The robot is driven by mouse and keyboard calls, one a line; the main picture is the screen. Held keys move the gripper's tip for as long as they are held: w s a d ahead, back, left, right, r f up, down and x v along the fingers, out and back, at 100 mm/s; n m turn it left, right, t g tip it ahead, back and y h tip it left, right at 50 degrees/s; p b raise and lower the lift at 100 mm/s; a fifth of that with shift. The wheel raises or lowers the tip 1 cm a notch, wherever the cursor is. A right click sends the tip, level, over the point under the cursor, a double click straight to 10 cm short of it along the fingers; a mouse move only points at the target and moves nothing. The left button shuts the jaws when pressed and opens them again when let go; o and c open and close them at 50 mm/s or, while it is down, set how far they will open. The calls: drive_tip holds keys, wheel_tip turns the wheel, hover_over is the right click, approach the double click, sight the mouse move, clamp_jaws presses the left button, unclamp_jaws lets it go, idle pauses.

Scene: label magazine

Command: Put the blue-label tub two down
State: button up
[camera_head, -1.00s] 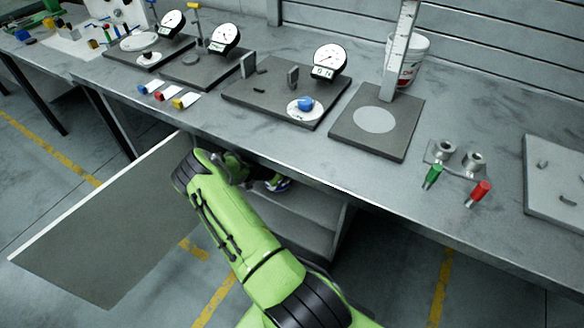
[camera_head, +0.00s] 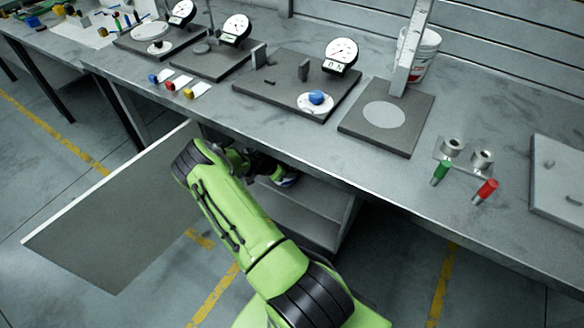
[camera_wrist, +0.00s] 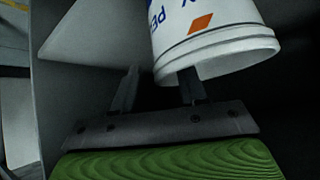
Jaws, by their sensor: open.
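A white tub (camera_wrist: 220,45) with blue lettering and an orange diamond shows large at the top of the wrist view, tilted in the picture and cut off by the top edge. My gripper (camera_wrist: 160,88) is open in the wrist view. Its left finger is beside the tub's left edge, and its right finger is near the tub's lower end. I cannot tell whether they touch.
The cupboard door (camera_head: 115,215) stands open at the left of my arm. A shelf (camera_head: 305,217) shows inside the cupboard. The bench top (camera_head: 270,130) above carries dial gauges, a white bucket (camera_head: 425,55) and red and green handled gauges (camera_head: 462,175).

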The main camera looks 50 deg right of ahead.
drive_tip(key=p+v, duration=0.2)
drive_tip(key=v, duration=0.7)
drive_tip(key=shift+r+p, duration=0.25)
drive_tip(key=shift+p, duration=0.05)
drive_tip(key=shift+a, duration=0.15)
